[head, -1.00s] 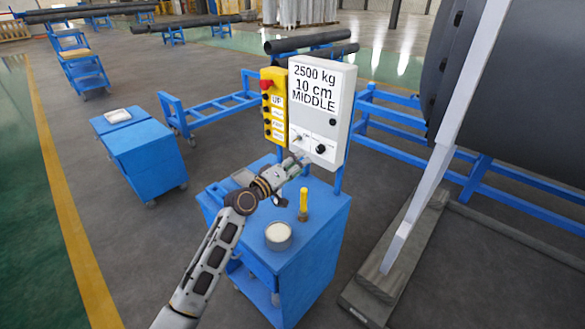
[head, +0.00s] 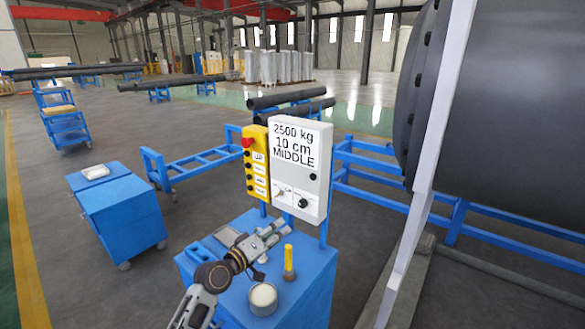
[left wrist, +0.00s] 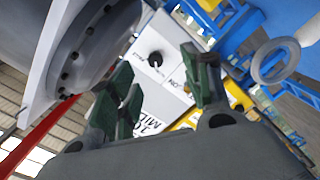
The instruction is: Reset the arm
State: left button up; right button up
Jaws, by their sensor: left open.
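My left gripper (head: 277,236) is open and empty, in front of and below the grey control box (head: 297,165), above the blue cart (head: 300,275). It is apart from the box. The box carries a sign reading "2500 kg 10 cm MIDDLE", a key switch (head: 281,194) and a black knob (head: 303,203). In the left wrist view the green-padded fingers (left wrist: 165,88) stand apart, with the box face (left wrist: 165,98) and its knob (left wrist: 155,59) beyond them. My right gripper does not show.
A yellow button pendant (head: 254,165) is beside the box. A yellow-handled tool (head: 289,262) and a round tin (head: 263,297) stand on the cart close to the gripper. A large dark flanged shell (head: 500,110) and a pale upright post (head: 432,150) are at right.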

pick_arm(q)
jog(key=s+a+f+m+g+y, duration=0.1)
jog(key=s+f, duration=0.3)
jog(key=s, duration=0.1)
jog(key=s+a+f+m+g+y, duration=0.1)
jog(key=s+f+m+g, duration=0.1)
jog(key=s+f, duration=0.3)
jog(key=s+a+f+m+g+y, duration=0.1)
jog(key=s+f+g+y, duration=0.1)
jog(key=s+f, duration=0.2)
jog(key=shift+s+a+f, duration=0.3)
jog(key=shift+s+a, duration=0.1)
jog(key=s+a+f+m+g+y, duration=0.1)
jog(key=s+a+f+g+y, duration=0.2)
jog(key=s+a, duration=0.45)
jog(key=s+a+f+m+g+y, duration=0.1)
jog(key=s+a+f+g+y, duration=0.2)
jog(key=s, duration=0.8)
notch_tip(320, 180, down, 33)
jog(key=s+a, duration=0.1)
jog(key=s, duration=0.2)
jog(key=s+a+f+g, duration=0.1)
jog(key=s+a+f, duration=0.1)
jog(key=s+f, duration=0.7)
jog(key=s+a+f, duration=0.2)
jog(key=s+f, duration=0.8)
jog(key=s, duration=0.2)
jog(key=shift+s+f+g, duration=0.25)
jog(key=shift+s+g, duration=0.15)
